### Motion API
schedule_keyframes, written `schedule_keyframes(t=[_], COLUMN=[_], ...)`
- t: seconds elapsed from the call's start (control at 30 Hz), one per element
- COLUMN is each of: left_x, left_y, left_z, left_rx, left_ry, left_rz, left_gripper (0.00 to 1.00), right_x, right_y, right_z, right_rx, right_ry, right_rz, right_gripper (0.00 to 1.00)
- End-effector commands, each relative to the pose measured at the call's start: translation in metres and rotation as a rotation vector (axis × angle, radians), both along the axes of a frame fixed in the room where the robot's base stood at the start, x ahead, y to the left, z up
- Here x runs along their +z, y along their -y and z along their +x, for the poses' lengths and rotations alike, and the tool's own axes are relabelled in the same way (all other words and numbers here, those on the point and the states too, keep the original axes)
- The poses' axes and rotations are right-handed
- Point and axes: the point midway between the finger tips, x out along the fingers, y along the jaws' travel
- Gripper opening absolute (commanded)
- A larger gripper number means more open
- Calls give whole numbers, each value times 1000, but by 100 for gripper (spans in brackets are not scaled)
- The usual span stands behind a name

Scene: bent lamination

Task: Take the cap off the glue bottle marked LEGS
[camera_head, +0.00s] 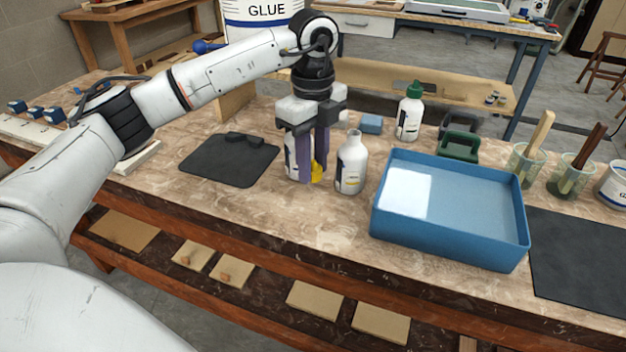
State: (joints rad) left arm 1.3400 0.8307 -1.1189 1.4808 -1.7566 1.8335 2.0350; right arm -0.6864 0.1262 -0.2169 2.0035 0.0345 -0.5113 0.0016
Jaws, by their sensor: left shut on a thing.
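My left gripper (314,172) points down at the workbench, its fingers shut on a yellow cap (317,173) low near the bench top. Right beside it stands a white glue bottle (351,166) with an open neck and no cap on it. Another white bottle (291,158) stands just left, partly hidden behind the fingers; its top is hidden by the gripper. A third white bottle (408,119) with a green cap (414,89) stands farther back. The label words are too small to read, so I cannot tell which is marked LEGS. My right gripper is out of view.
A blue tray (450,248) stands right of the open bottle. A dark mat (228,162) lies to the left. The front strip of bench is clear.

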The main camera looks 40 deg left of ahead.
Motion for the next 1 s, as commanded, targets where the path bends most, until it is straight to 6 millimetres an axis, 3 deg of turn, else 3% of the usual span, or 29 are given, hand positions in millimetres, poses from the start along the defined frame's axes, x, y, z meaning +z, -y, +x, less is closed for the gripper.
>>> schedule_keyframes(t=[0.33,0.7,0.73,0.8,1.0], left_x=[-39,-44,-43,-43,-42], left_y=[0,0,0,0,0], left_z=[0,0,0,0,0], left_rx=[0,0,0,0,0], left_ry=[0,1,1,1,1], left_rz=[-1,-1,-1,-1,-1], left_gripper=[0,0,30,42,45], right_x=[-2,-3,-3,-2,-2], right_y=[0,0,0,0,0], right_z=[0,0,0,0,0], right_rx=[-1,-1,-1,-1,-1], right_ry=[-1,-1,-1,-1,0], right_rz=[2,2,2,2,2], right_gripper=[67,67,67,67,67])
